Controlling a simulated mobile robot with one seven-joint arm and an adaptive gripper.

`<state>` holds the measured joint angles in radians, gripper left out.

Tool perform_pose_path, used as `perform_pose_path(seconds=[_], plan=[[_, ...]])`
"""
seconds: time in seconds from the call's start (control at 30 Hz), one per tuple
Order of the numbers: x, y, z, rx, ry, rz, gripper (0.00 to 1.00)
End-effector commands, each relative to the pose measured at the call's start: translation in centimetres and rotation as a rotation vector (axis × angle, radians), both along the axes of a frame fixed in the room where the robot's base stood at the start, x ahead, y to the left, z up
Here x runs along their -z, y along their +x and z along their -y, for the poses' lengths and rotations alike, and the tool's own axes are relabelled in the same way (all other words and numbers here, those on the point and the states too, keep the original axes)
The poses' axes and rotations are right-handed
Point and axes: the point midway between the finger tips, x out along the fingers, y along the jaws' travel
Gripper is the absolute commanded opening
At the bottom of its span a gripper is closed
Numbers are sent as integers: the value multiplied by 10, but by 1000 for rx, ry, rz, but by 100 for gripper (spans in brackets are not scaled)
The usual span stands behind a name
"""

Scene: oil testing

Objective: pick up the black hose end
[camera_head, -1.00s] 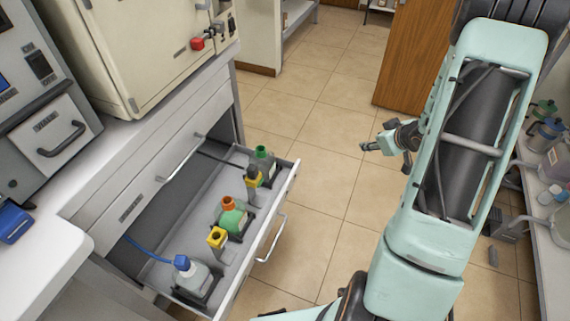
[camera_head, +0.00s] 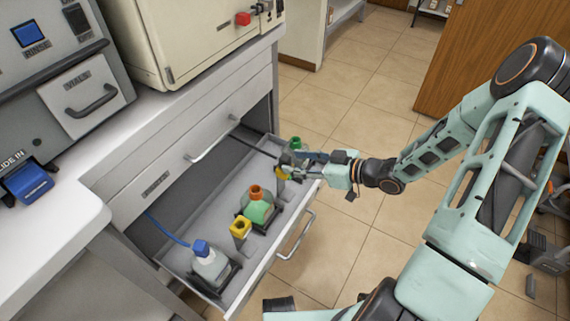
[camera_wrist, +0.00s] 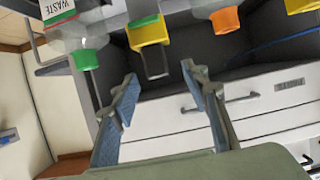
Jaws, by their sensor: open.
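The black hose (camera_head: 256,147) is a thin dark line in the head view, running from the cabinet towards the far end of the open drawer. Its end is hidden there by my gripper (camera_head: 290,162), which hangs over that corner. In the wrist view a thin dark tube (camera_wrist: 96,90) runs from the green cap (camera_wrist: 86,60) of a bottle labelled WASTE, and looks like this hose. My gripper (camera_wrist: 158,76) is open with nothing between its fingers. The tube lies just left of the left finger. A yellow holder (camera_wrist: 148,30) with a frame shows beyond the fingertips.
The drawer (camera_head: 180,262) also holds an orange-capped green bottle (camera_head: 258,208), a near yellow holder (camera_head: 240,227) and a blue-capped bottle (camera_head: 208,262) with a blue hose (camera_head: 166,229). A beige machine (camera_head: 195,40) stands on the counter above.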

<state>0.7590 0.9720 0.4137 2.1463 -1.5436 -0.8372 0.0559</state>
Motion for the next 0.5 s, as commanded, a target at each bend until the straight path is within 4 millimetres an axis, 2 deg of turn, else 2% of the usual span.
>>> perform_pose_path(seconds=[0.3,0.5], plan=[[18,25,-33,-2,0,-1,42],[17,27,-35,0,1,-1,42]])
